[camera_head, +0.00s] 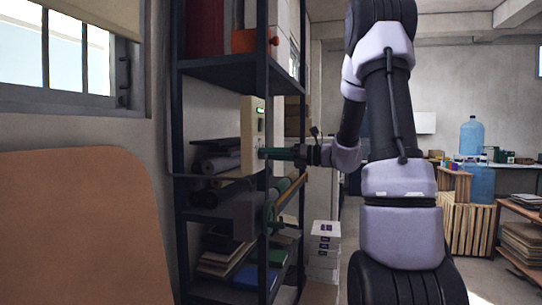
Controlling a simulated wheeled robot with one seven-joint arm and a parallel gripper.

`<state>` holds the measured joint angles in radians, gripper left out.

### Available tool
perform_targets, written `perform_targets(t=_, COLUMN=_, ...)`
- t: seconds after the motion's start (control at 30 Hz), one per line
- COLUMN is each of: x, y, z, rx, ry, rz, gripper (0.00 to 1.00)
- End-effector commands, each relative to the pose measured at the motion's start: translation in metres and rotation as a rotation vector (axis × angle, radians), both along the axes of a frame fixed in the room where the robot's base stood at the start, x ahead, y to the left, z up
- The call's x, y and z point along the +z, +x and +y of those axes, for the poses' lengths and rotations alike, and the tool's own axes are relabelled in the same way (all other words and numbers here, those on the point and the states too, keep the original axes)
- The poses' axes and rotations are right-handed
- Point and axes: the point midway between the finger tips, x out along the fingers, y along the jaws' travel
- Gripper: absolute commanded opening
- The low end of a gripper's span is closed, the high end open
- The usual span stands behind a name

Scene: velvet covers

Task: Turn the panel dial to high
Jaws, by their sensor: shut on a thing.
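The panel (248,136) is a cream upright box standing on a middle shelf of the dark metal rack. A small display or light shows near the top of its right-hand face.
The rack's front post (262,90) stands close to my fingers. Dark rolls (216,163) lie left of the panel, with books and boxes below. A brown board (80,230) fills the lower left. White boxes (324,250) are stacked under my arm.

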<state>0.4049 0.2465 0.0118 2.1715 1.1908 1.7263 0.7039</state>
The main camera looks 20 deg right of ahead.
Motion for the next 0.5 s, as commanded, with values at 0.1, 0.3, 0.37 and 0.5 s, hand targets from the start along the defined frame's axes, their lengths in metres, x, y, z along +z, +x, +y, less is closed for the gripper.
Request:
perform_targets(t=0.1, x=0.0001, y=0.0000, z=0.0001, rx=0.000, ry=0.061, rz=0.090, gripper=0.00)
perform_targets(t=0.3, x=0.0003, y=0.0001, z=0.0000, rx=0.000, ry=0.161, rz=0.239, gripper=0.00)
perform_targets(t=0.37, x=0.0004, y=0.0000, z=0.0000, rx=0.000, ry=0.188, rz=0.278, gripper=0.00)
perform_targets(t=0.5, x=0.0002, y=0.0001, z=-0.0007, rx=-0.001, ry=0.243, rz=0.359, gripper=0.00)
